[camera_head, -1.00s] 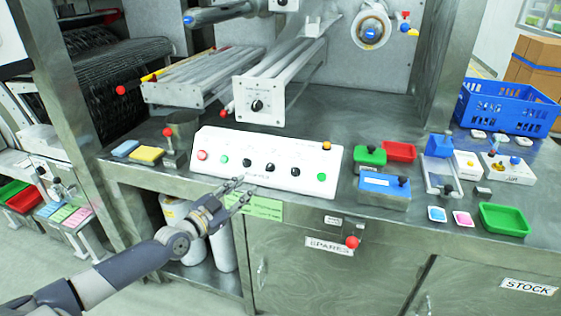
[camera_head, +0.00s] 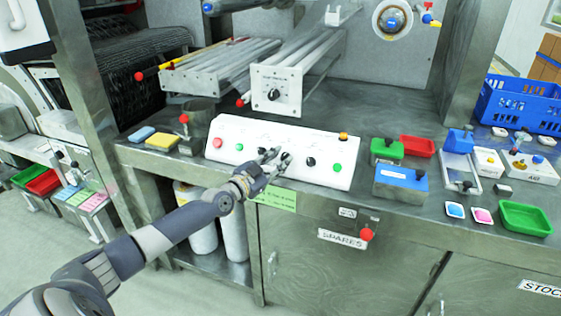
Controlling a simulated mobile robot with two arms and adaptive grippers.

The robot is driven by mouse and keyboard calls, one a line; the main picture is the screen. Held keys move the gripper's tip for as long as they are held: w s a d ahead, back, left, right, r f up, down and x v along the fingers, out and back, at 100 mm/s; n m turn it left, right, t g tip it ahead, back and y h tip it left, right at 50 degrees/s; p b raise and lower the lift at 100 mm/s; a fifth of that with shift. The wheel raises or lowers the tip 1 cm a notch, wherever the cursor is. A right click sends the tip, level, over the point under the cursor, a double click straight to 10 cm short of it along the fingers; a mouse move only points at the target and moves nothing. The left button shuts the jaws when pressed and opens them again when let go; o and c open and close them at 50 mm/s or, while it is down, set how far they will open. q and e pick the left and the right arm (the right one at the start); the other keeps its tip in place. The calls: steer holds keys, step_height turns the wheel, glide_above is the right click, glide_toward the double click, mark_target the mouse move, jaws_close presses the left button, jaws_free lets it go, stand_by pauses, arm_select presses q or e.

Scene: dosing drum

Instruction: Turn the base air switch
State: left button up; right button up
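A white sloped control panel (camera_head: 230,132) sits at the front of the metal bench. It carries a row of round controls: a red button (camera_head: 217,143), a green button (camera_head: 239,147), black rotary switches and another green button (camera_head: 337,168). The rightmost black switch (camera_head: 310,161) is in plain view. Their labels are too small to read, so I cannot tell which is the base air switch. My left gripper (camera_head: 277,157) is over the panel's middle, fingers apart, partly covering the left and middle black switches. I cannot tell whether it touches either. My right gripper is not in view.
A white box with a black knob (camera_head: 275,90) stands behind the panel. Yellow (camera_head: 162,141) and blue pads lie left. A blue box (camera_head: 401,184), small trays and a blue crate (camera_head: 520,105) are right. A red knob (camera_head: 367,234) sticks out of the bench front.

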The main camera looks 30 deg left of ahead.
arm_select(q)
steer(key=shift+w, duration=0.5)
steer(key=shift+w+d, duration=0.1)
jaws_close()
steer(key=shift+r, duration=0.15)
